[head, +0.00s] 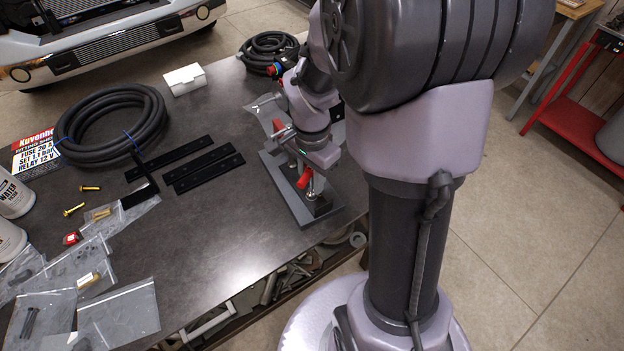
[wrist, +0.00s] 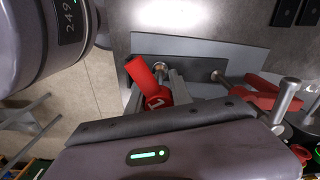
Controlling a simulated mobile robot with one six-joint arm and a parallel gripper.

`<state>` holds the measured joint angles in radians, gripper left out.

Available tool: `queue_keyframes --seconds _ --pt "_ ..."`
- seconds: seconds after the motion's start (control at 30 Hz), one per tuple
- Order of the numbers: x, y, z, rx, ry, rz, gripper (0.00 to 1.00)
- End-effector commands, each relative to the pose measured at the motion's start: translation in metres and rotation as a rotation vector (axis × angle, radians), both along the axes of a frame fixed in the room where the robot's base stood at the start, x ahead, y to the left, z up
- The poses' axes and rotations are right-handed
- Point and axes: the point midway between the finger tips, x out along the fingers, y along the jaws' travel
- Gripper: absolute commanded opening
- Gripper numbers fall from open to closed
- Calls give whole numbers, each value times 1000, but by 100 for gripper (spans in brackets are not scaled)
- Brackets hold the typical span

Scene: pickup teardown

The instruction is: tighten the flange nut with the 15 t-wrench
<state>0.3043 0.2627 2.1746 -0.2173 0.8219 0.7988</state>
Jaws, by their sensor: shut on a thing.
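My gripper (head: 316,162) is shut on a red-handled T-wrench (head: 304,178) above the grey base plate (head: 276,184) at the table's right edge. In the wrist view the red handle (wrist: 143,76) sticks out past the gripper, and part of a white number starting with 1 shows on its red hub. The wrench's lower end and whatever it meets are hidden in the wrist view; in the head view its metal shaft points down to the plate. Two round metal heads, one left (wrist: 160,66) and one right (wrist: 217,75), show on the plate. I cannot tell whether either is the flange nut.
More red-handled tools (wrist: 262,90) stand close to the right of my gripper in the wrist view. Black flat bars (head: 208,168), a coiled black hose (head: 112,128) and plastic bags (head: 120,312) lie on the table. The middle front of the table is clear.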

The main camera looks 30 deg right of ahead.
Motion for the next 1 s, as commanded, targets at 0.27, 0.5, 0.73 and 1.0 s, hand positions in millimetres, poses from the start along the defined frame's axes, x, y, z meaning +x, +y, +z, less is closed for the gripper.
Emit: queue_keyframes --seconds 0.27,0.5,0.73,1.0 --pt "-3 1 -5 3 10 -93 0" --pt "-3 1 3 3 9 -92 0" --pt "-1 1 21 1 3 -91 0" --pt "0 0 22 1 0 -91 0"
